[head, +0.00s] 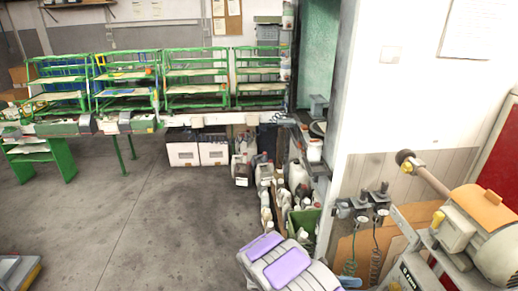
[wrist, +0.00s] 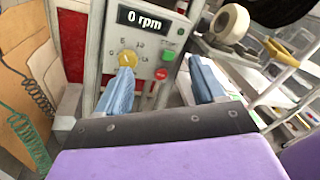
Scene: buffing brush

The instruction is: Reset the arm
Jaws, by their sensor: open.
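In the wrist view my gripper (wrist: 161,66) shows as two blue fingers spread wide apart, with nothing between them that they hold. In front of it is a grey control panel (wrist: 145,50) with a "0 rpm" display (wrist: 146,18), a yellow dial knob (wrist: 127,59), a green button (wrist: 168,56) and a red button (wrist: 160,74). The left fingertip overlaps the area just below the yellow knob; I cannot tell whether they touch. In the head view the buffing machine (head: 480,225), with an orange top and a shaft, stands at the right.
Bottles and jugs (head: 300,178) crowd the floor beside the white wall (head: 400,80). Green shelf racks (head: 195,80) stand on a bench at the back. The grey floor (head: 150,210) at left centre is open. In the wrist view a coiled cable (wrist: 30,135) hangs at left.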

